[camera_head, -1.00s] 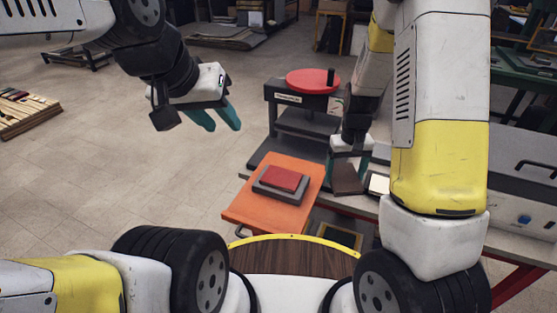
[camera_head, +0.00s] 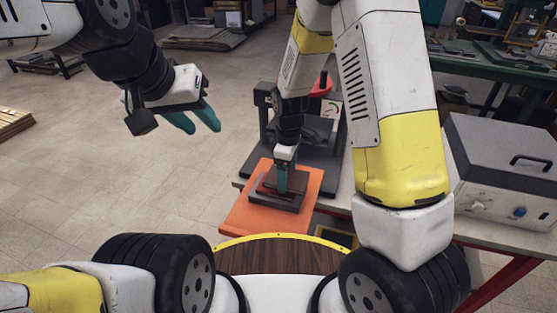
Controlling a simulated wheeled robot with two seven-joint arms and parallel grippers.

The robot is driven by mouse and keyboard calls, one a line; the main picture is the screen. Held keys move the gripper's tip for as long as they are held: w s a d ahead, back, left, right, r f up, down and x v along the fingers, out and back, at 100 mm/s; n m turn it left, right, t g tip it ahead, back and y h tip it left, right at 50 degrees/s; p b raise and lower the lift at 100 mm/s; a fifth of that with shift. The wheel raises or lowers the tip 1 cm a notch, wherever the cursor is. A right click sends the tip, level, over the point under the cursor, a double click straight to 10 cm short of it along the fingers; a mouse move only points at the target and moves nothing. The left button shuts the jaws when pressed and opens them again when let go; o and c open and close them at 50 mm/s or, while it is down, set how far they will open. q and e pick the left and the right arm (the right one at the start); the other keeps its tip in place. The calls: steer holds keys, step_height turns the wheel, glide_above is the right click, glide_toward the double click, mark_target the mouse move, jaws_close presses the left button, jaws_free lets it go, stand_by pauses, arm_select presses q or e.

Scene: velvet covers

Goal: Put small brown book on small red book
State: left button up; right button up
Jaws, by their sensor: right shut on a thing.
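My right gripper (camera_head: 284,186) is shut on the small brown book (camera_head: 299,181), above the small stack on the orange board. The small red book (camera_head: 261,187) is mostly hidden under the brown book and the gripper; only a bit of it shows. Whether the brown book touches the red one, I cannot tell. A larger dark grey book (camera_head: 288,206) lies beneath the red book. My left gripper (camera_head: 198,122) is open and empty, held in the air to the left of the table.
The orange board (camera_head: 240,215) lies on the table's left end. A grey box with a handle (camera_head: 505,160) is at the right. The floor at left is open.

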steer(key=w+a, duration=0.2)
steer(key=shift+w+a+f, duration=0.15)
steer(key=shift+w+a, duration=0.1)
steer(key=shift+a, duration=0.05)
steer(key=shift+f, duration=1.75)
steer(key=shift+f, duration=0.1)
steer(key=o, duration=1.5)
steer(key=shift+c, duration=0.2)
